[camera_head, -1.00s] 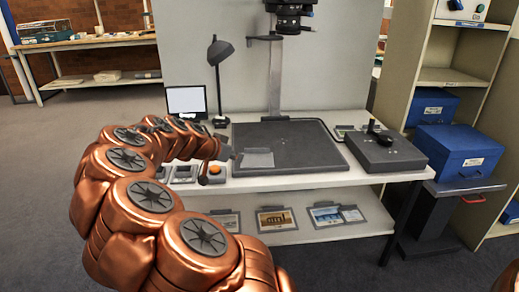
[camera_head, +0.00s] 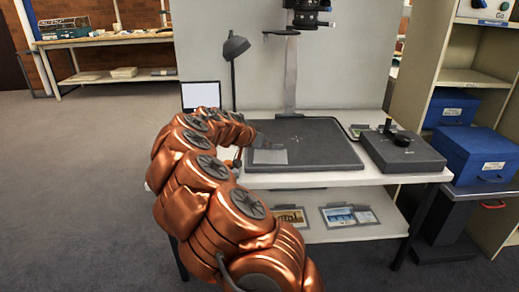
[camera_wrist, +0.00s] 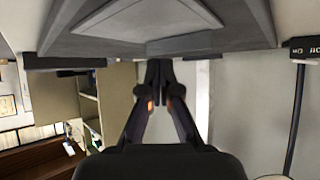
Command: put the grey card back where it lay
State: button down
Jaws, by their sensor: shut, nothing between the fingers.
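The grey card (camera_head: 270,156) lies flat on the left front part of the dark board (camera_head: 325,160) on the white table. In the wrist view, which looks upside down, a flat grey panel that looks like the card (camera_wrist: 150,18) shows at the top on the dark board (camera_wrist: 225,40). My gripper (camera_wrist: 158,68) is shut and empty, with its fingertips together just short of the board's edge in that view. In the head view, the end of my arm is at the board's left side, close to the card; the fingers are hard to make out there.
A grey control box (camera_head: 400,152) stands right of the board. A column with a camera head (camera_head: 305,15) rises behind it. A lamp (camera_head: 234,50) and a small screen (camera_head: 201,95) stand at the back left. Pictures (camera_head: 348,215) lie on the lower shelf. Blue boxes (camera_head: 480,155) are at the right.

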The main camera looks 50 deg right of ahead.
aim_at(273, 152)
jog(key=d, duration=0.4)
jog(key=shift+s+d+f+b, duration=0.1)
jog(key=shift+s+d+b, duration=0.1)
jog(key=shift+b, duration=0.2)
jog(key=shift+w+a+f+b, duration=0.1)
jog(key=shift+a+f+b, duration=0.05)
jog(key=shift+f+b, duration=0.5)
jog(key=shift+b, duration=0.15)
jog(key=shift+f, duration=0.2)
